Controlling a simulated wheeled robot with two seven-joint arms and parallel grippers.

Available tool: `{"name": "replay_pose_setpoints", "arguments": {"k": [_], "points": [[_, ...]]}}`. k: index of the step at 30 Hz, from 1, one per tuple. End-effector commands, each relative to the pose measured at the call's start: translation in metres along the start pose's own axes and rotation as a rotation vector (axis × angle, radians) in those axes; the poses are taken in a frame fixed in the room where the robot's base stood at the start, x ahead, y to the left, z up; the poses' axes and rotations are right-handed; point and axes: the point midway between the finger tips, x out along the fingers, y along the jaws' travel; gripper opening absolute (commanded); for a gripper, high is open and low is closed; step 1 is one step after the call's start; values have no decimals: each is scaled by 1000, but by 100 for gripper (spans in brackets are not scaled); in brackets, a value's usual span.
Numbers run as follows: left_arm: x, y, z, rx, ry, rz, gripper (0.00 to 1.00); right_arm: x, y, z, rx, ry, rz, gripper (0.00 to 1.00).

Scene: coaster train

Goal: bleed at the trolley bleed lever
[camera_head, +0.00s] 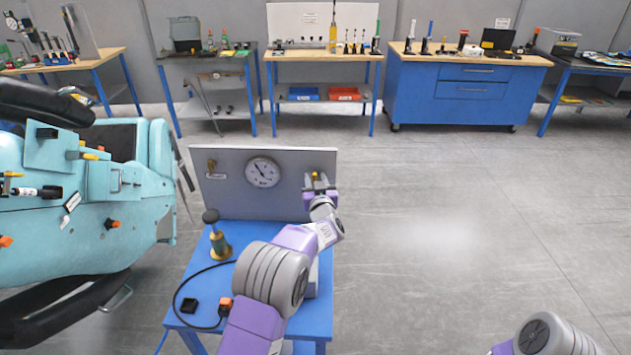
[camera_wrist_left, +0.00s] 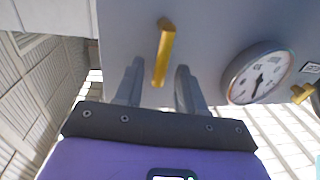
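The blue trolley (camera_head: 258,236) carries an upright grey panel (camera_head: 285,200). A yellow lever sits at the panel's right side, and its tip shows just above my left gripper (camera_head: 318,186). In the left wrist view the yellow lever (camera_wrist_left: 164,52) runs between the two fingers of the left gripper (camera_wrist_left: 158,82). The fingers are apart, with a gap on each side of the lever. A second yellow lever (camera_head: 211,165) with a small label is at the panel's left side. I cannot read which is the bleed lever. The right gripper is out of view; only my right arm shows.
A round gauge (camera_head: 262,172) sits between the levers. A black-knobbed brass device (camera_head: 219,245) and a cable with an orange connector (camera_head: 225,305) are on the trolley top. A turquoise machine (camera_head: 80,200) stands close on the left. The floor (camera_head: 450,220) to the right is clear.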

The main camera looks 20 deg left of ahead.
Motion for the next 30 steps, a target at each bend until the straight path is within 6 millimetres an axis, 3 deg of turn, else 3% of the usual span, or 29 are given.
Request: {"name": "replay_pose_setpoints", "arguments": {"k": [9, 17, 30], "points": [[2, 0, 0, 0, 0, 0, 38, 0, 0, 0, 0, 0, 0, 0], [2, 0, 0, -1, 0, 0, 0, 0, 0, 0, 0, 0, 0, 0], [2, -3, 0, -55, -11, 0, 0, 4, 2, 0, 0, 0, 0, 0]]}}
